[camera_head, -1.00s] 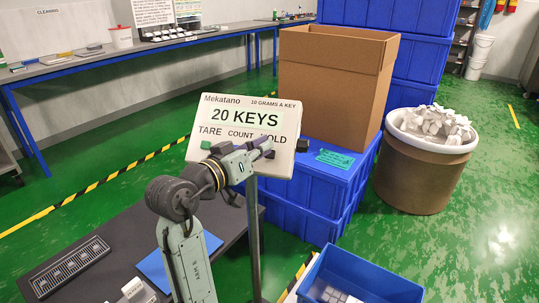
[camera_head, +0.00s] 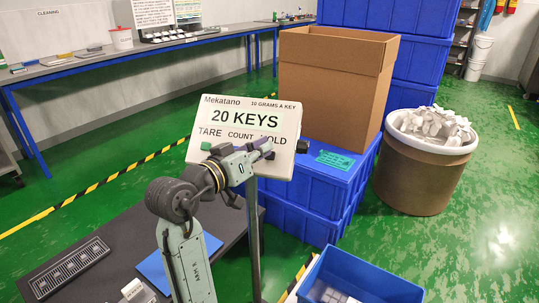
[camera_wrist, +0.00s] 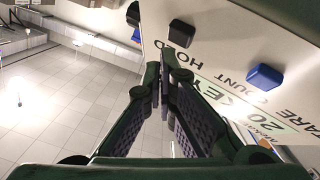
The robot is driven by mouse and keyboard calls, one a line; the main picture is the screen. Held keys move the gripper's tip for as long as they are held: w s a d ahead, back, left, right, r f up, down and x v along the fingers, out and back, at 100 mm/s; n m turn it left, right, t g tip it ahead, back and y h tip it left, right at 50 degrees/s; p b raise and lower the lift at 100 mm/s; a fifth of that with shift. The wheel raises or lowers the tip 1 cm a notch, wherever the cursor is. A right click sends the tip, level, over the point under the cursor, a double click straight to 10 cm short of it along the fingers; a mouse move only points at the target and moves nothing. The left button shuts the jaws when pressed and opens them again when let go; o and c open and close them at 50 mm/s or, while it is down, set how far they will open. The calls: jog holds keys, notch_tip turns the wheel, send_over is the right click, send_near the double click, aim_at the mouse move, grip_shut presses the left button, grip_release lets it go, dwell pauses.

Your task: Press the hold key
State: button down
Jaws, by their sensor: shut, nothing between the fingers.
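The hold key is a black block (camera_head: 302,146) at the lower right of the white Mekatano panel (camera_head: 286,118), under the word HOLD. The panel reads 20 KEYS. The hold key also shows in the wrist view (camera_wrist: 181,33), beyond my fingertips. A green key (camera_head: 206,146) sits under TARE. A blue key (camera_wrist: 264,77) sits under COUNT; my gripper covers much of it in the head view.
The panel stands on a grey post (camera_head: 255,235) beside a dark table (camera_head: 120,235). Blue crates (camera_head: 310,190) and a cardboard box (camera_head: 330,85) stand behind it. A brown drum (camera_head: 415,180) with white pieces is at right. A blue bin (camera_head: 370,270) is at front.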

jog(key=shift+w+f, duration=0.1)
jog(key=shift+f, duration=0.05)
jog(key=shift+w+d+f, duration=0.1)
jog(key=shift+w+f, duration=0.1)
jog(key=shift+w+f+b, duration=0.25)
jog(key=shift+b, duration=0.1)
dwell(0.8)
jog(key=shift+r, duration=0.1)
jog(key=shift+s+r+p, duration=0.45)
jog(key=shift+s+p, duration=0.05)
jog(key=shift+s, duration=0.05)
jog(key=s+r+p, duration=0.1)
jog(key=s+a+r+p, duration=0.1)
jog(key=s+r+p, duration=0.1)
jog(key=shift+s+a+r, duration=0.1)
jog(key=shift+s+r, duration=0.1)
jog(key=shift+r, duration=0.05)
dwell(0.5)
dwell(0.5)
